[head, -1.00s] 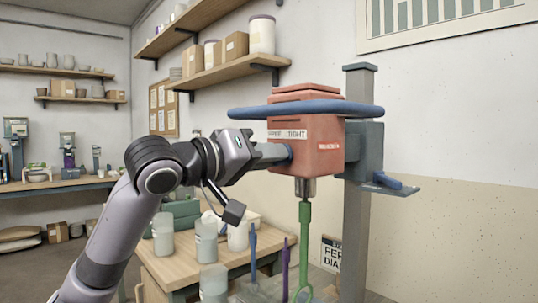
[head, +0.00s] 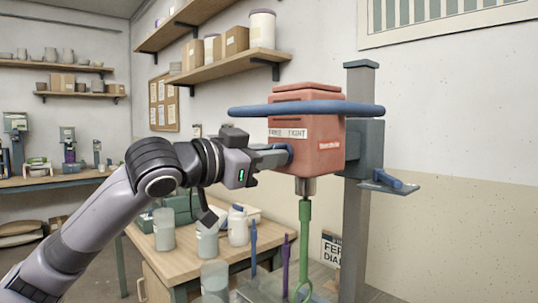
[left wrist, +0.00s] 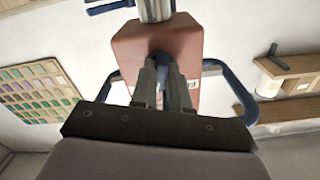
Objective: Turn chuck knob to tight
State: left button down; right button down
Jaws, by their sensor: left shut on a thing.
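The red mixer head (head: 310,135) is mounted on a grey column. A white label (head: 288,133) on its side reads TIGHT at its right end. The blue chuck knob (head: 290,153) sits just below that label, largely covered by my fingers. My left gripper (head: 280,156) reaches in from the left and is shut on the knob. In the left wrist view the two grey fingers of the left gripper (left wrist: 163,78) stand on either side of the blue knob (left wrist: 162,60), against the red head. The chuck (head: 305,186) below holds a green mixing paddle (head: 304,230). My right gripper is not in view.
A blue bar handle (head: 305,109) rings the head just above my gripper. The grey column (head: 359,220) stands right of it. A wooden table (head: 175,262) with several pale jars is below my arm. Shelves (head: 215,69) hang on the wall behind.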

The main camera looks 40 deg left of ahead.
pick_arm(q)
jog(key=m, duration=0.5)
jog(key=shift+m, duration=0.3)
dwell(0.4)
jog(key=c, duration=1.1)
grip_release()
